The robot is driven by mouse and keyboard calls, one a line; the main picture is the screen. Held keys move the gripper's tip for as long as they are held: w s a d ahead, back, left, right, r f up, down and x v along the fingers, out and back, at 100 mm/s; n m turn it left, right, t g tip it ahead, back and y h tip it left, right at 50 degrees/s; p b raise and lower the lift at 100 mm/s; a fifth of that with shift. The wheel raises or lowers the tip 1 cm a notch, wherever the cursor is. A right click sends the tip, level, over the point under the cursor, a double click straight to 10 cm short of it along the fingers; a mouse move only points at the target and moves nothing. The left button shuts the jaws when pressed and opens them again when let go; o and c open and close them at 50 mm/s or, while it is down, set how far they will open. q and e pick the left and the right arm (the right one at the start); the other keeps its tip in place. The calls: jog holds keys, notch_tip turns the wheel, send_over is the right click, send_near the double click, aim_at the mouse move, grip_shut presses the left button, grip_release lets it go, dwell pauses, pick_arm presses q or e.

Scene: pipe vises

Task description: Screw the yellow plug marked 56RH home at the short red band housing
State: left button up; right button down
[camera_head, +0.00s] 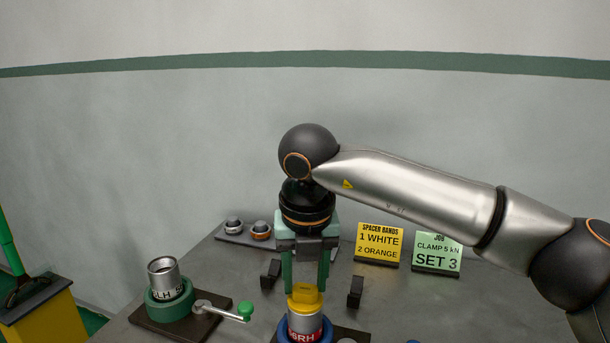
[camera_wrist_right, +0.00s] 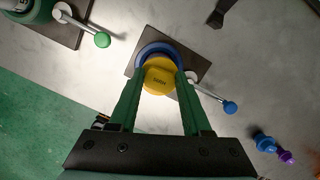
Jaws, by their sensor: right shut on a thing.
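The yellow plug (camera_head: 305,297) stands upright at the top of a short metal housing (camera_head: 305,321) with a red band lettered RH. The housing sits in a blue vise (camera_wrist_right: 150,50) on a dark base. My right gripper (camera_head: 305,287) points straight down, its green fingers shut on the yellow plug from both sides. How deep the plug's thread sits in the housing is hidden. My left gripper is not in view.
A green vise (camera_head: 170,307) at the left holds an open metal housing (camera_head: 163,272) and has a green-knobbed handle (camera_head: 244,311). Yellow (camera_head: 379,243) and green (camera_head: 437,253) signs stand behind. A blue-knobbed handle (camera_wrist_right: 229,107) sticks out beside the blue vise. Small blue and purple parts (camera_wrist_right: 270,145) lie nearby.

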jog(key=shift+c, duration=1.4)
grip_release()
